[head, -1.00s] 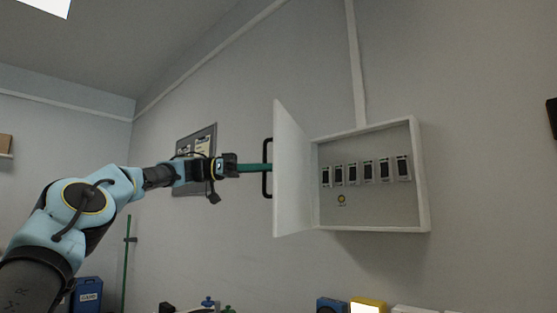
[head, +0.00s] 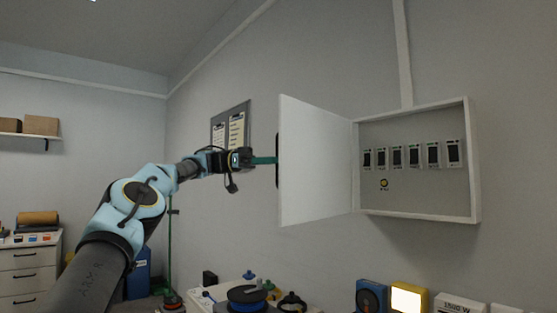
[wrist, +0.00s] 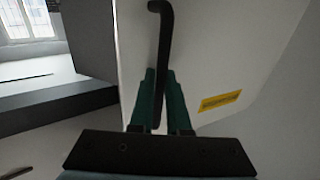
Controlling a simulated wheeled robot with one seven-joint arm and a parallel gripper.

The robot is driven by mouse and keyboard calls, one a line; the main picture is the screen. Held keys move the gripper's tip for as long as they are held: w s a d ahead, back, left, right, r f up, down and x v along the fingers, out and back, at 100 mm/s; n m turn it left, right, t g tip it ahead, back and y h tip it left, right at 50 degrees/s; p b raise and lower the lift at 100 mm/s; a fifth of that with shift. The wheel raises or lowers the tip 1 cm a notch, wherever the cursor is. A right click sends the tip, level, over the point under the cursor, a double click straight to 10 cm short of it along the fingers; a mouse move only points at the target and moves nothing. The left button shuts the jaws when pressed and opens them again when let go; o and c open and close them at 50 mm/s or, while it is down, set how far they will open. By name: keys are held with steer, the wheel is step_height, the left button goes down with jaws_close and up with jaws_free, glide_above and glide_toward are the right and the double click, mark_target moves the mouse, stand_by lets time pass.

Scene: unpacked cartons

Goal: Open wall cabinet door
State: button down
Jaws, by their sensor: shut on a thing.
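The white wall cabinet (head: 474,165) is mounted on the wall at the right in the head view. Its door (head: 315,160) stands swung out wide on its left side, and the inside with a row of breakers (head: 414,155) shows. My gripper (head: 272,160) is at the outer face of the door, near its free edge. In the wrist view, the green fingers of my gripper (wrist: 160,100) are on either side of the black bar handle (wrist: 164,40) and shut on it. A yellow label (wrist: 220,101) is on the door face.
A clipboard panel (head: 230,128) hangs on the wall behind my gripper. Below are a workbench with a blue round item (head: 248,296), a lit yellow lamp (head: 408,298) and boxes. Drawers (head: 28,268) and a shelf (head: 20,135) stand at left.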

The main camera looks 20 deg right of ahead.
steer(key=shift+r, duration=0.1)
steer(key=c, duration=1.2)
jaws_free()
steer(key=shift+d, duration=0.1)
steer(key=shift+o, duration=0.2)
steer(key=p+v, duration=0.7)
steer(key=v, duration=0.3)
steer(key=shift+w+a, duration=0.25)
steer(key=shift+a, duration=0.05)
steer(key=shift+w+a, duration=0.1)
